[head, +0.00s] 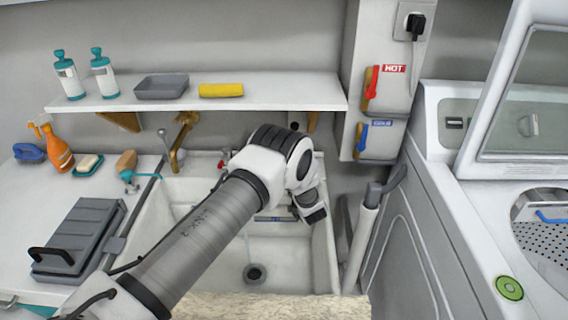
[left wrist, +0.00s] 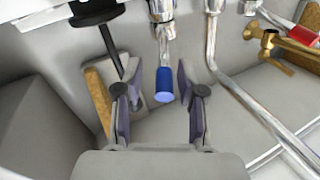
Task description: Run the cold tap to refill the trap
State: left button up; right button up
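The cold tap's blue-ended handle (left wrist: 165,84) hangs from a chrome fitting in the left wrist view. My left gripper (left wrist: 160,112) is open, with one finger on each side of the blue end and visible gaps; nothing is gripped. In the head view my left gripper (head: 312,208) points down over the right side of the white sink (head: 325,262), and my arm hides most of the tap area behind it. The sink's dark round drain (head: 255,273) shows in the basin. My right gripper is not in view.
A red handle (left wrist: 304,36) and brass fitting (left wrist: 264,42) lie right of the chrome pipes. A wall panel carries red HOT (head: 371,84) and blue (head: 362,136) levers. A shelf (head: 290,92) overhangs the sink; a machine (head: 400,235) stands right.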

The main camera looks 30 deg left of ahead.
pick_arm(q)
jog(key=shift+s+a+r, duration=0.1)
jog(key=shift+s, duration=0.05)
jog(key=shift+c, duration=0.2)
jog(key=c, duration=0.6)
grip_shut()
jog(key=s+a+m+t+h+p, duration=0.1)
jog(key=h, duration=0.1)
jog(key=a+m+t+h, duration=0.1)
jog(key=m+t+h, duration=0.1)
jog(key=s+a+m+t+h+p, duration=0.1)
jog(key=m+t+h, duration=0.1)
jog(key=shift+s+p, duration=0.3)
jog(key=shift+s, duration=0.05)
jog(key=o, duration=0.6)
grip_release()
